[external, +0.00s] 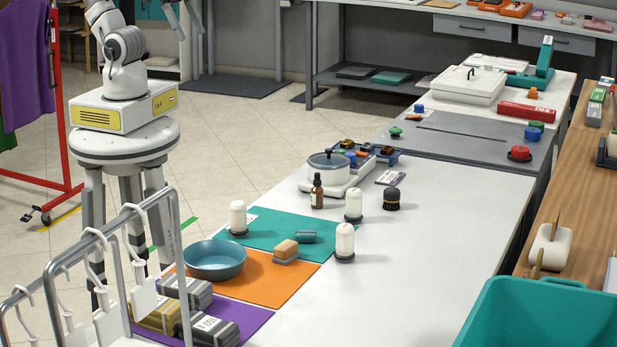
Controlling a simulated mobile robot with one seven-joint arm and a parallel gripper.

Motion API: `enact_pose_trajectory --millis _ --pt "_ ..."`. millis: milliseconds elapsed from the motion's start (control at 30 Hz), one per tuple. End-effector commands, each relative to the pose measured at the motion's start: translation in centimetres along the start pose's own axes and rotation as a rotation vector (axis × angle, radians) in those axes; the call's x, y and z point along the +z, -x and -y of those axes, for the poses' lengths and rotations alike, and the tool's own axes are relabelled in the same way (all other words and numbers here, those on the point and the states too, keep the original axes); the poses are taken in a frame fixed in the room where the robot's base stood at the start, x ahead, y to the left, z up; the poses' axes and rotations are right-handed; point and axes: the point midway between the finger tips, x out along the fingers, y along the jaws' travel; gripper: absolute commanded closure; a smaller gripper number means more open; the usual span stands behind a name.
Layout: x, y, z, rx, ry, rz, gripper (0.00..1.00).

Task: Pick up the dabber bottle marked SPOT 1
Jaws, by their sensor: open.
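Three white dabber bottles with dark bases stand upright: one (238,217) at the left edge of the teal mat, one (353,204) by the mat's far right corner, and one (344,241) nearer on the white table, right of the mat. Their markings are too small to read, so I cannot tell which is SPOT 1. My gripper (187,22) shows partly at the top edge, upper left, with its fingers apart and nothing seen between them. It is far from the bottles. Part of my arm is cut off by the frame.
A brown dropper bottle (317,192), a lidded pot (328,167) and a black brush (391,199) stand near the bottles. A blue bowl (214,260) and a sponge (286,249) are in front. A hanger rail (105,245) rises at the near left.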

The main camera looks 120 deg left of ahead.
Motion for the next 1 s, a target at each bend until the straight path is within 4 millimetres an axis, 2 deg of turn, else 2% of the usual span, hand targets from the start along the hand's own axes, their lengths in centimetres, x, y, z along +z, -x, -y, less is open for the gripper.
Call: enact_pose_trajectory --millis 433,500,800,900,1000 --pt "-0.1 0.0 0.0 0.000 -0.002 0.000 0.00" --pt "-0.1 0.0 0.0 0.000 -0.002 0.000 0.13" --pt "-0.1 0.0 0.0 0.001 -0.001 0.001 0.14" --pt "-0.4 -0.7 -0.5 0.011 0.013 0.008 0.14" --pt "-1.1 -2.4 -1.5 0.037 0.052 0.024 0.14"
